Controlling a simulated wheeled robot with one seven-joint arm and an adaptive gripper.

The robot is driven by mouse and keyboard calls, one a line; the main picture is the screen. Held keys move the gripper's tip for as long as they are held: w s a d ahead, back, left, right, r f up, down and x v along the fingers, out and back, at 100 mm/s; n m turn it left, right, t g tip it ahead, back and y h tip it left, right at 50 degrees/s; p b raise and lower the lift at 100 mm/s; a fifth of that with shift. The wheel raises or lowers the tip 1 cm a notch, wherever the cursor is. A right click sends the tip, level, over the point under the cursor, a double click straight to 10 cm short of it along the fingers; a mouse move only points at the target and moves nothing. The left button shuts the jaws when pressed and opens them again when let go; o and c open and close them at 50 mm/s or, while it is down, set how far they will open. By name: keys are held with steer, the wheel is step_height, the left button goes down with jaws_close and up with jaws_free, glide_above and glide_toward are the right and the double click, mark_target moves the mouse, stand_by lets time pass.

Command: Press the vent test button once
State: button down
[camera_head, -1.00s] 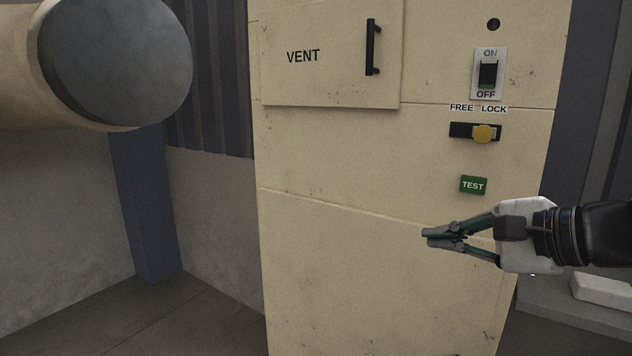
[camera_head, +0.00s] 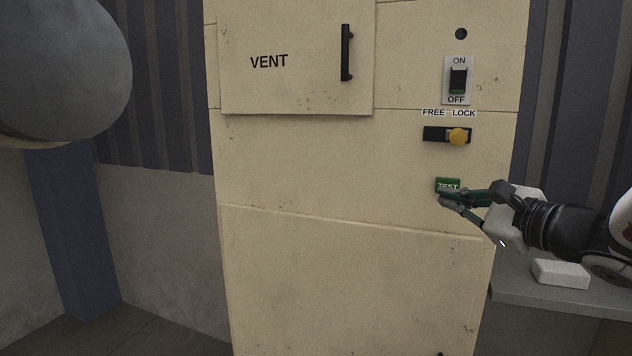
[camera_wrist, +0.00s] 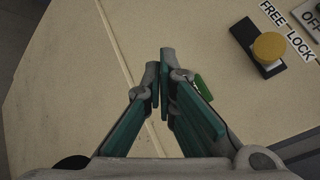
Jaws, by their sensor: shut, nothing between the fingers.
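The green TEST button (camera_head: 447,184) is on the front of the cream VENT cabinet (camera_head: 330,170), below the FREE/LOCK slider. My gripper (camera_head: 442,198) is shut and empty, its fingertips overlapping the lower edge of the button in the head view. I cannot tell whether they touch it. In the wrist view my gripper (camera_wrist: 161,62) points at the cabinet face, and a sliver of the green button (camera_wrist: 203,88) shows just right of the fingertips, the rest hidden behind a finger.
The yellow FREE/LOCK knob (camera_head: 458,137) sits at the LOCK side. Above it is the ON/OFF switch (camera_head: 458,81). The vent door has a black handle (camera_head: 347,52). A grey shelf (camera_head: 515,285) with a pale block (camera_head: 561,273) stands at the right.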

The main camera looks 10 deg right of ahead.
mark_target(450, 186)
steer(key=w+d+b, duration=0.1)
steer(key=w+d, duration=0.3)
steer(key=w, duration=0.3)
steer(key=shift+d, duration=0.3)
steer(key=shift+d+b, duration=0.1)
steer(key=shift+b, duration=0.25)
stand_by(1.0)
steer(key=shift+w+d, duration=0.15)
steer(key=shift+w, duration=0.15)
steer(key=shift+w+d+b, duration=0.2)
steer(key=shift+w+b, duration=0.1)
steer(key=shift+b, duration=0.05)
stand_by(0.6)
steer(key=shift+s, duration=0.15)
steer(key=shift+s+a, duration=0.45)
steer(key=shift+s, duration=0.1)
steer(key=shift+s, duration=0.1)
